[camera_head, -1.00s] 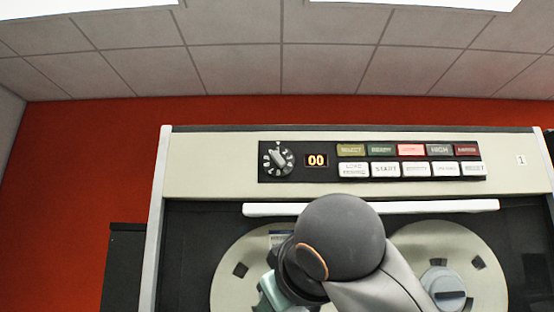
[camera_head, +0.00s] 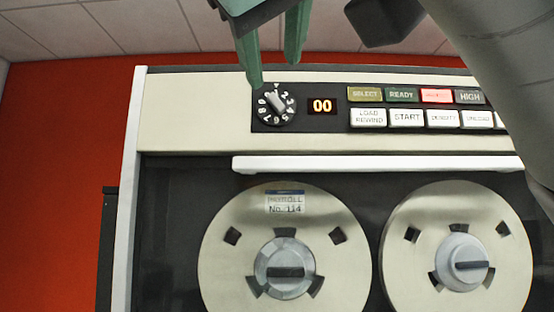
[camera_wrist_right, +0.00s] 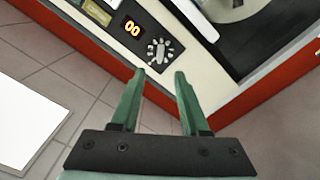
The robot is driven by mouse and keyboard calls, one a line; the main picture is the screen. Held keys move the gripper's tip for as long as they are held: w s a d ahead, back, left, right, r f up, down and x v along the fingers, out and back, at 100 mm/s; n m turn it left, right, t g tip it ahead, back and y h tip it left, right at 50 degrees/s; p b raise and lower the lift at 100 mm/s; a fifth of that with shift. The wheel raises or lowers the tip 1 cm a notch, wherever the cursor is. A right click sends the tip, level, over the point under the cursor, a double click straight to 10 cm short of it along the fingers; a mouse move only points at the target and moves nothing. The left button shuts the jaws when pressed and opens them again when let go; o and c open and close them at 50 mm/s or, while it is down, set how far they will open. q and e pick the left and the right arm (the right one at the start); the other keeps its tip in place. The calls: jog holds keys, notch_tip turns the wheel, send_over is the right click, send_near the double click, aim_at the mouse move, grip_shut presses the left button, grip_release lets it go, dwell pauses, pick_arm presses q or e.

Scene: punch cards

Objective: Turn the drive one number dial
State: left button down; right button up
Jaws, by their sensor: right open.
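The number dial (camera_head: 276,104) is a dark round knob with white digits and a light pointer bar. It sits at the left end of the black control panel on the tape drive. It also shows in the right wrist view (camera_wrist_right: 158,50), beyond the fingertips. My right gripper (camera_head: 275,72) has green fingers and comes down from the top of the head view. It is open, with its fingertips just above the dial and apart from each other. In the wrist view the right gripper (camera_wrist_right: 160,72) has nothing between its fingers. My left gripper is out of view.
A lit display (camera_head: 322,106) reading 00 is right of the dial, then two rows of buttons (camera_head: 407,117). A white ledge (camera_head: 380,163) sticks out below the panel. Two tape reels (camera_head: 285,215) lie beneath it. My right arm covers the upper right.

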aim_at(275, 98)
jog(key=w+p, duration=0.2)
jog(key=w, duration=0.6)
jog(key=shift+w, duration=0.2)
grip_shut()
